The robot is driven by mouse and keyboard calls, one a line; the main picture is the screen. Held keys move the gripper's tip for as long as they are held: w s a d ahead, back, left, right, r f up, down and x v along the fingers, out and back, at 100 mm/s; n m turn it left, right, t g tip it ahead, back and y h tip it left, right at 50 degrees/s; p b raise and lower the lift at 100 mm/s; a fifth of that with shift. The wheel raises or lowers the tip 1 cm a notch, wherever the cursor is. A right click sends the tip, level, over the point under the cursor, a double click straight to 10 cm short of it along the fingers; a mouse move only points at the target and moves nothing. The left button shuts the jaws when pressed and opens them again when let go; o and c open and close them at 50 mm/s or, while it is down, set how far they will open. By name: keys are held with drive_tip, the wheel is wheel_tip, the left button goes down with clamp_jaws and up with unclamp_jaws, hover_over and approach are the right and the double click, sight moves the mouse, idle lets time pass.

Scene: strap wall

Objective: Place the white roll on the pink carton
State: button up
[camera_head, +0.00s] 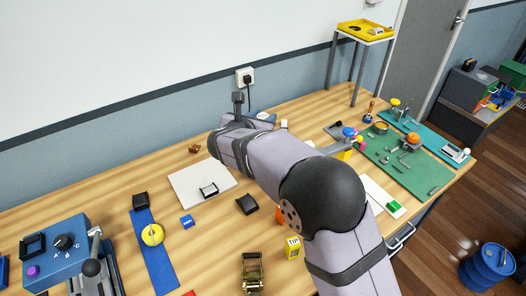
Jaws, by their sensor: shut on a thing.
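My forearm runs from the lower right up to the left over the middle of the bench. Its far end is near the back edge, and my gripper is hidden behind it, so I cannot see its jaws or what they hold. I cannot make out the white roll for certain. A small white thing (284,123) shows just beyond my forearm, too small to tell what it is. I see no pink carton; my arm covers part of the bench where it could stand.
The wooden bench (100,215) holds a white board (187,186), a blue strap (158,262) with a yellow disc (152,234), a blue box with a knob (55,262), a yellow carton (293,247) and a green mat (405,165) with tools. A wall with a socket (244,77) stands behind.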

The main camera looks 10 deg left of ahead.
drive_tip(key=shift+f+p, duration=0.75)
drive_tip(key=shift+f, duration=4.25)
drive_tip(key=shift+f, duration=0.2)
drive_tip(key=o, duration=1)
drive_tip(key=shift+o, duration=0.2)
drive_tip(key=shift+r, duration=0.15)
drive_tip(key=shift+r, duration=0.1)
drive_tip(key=b+v, duration=0.2)
drive_tip(key=v, duration=1)
drive_tip(key=shift+b, duration=0.35)
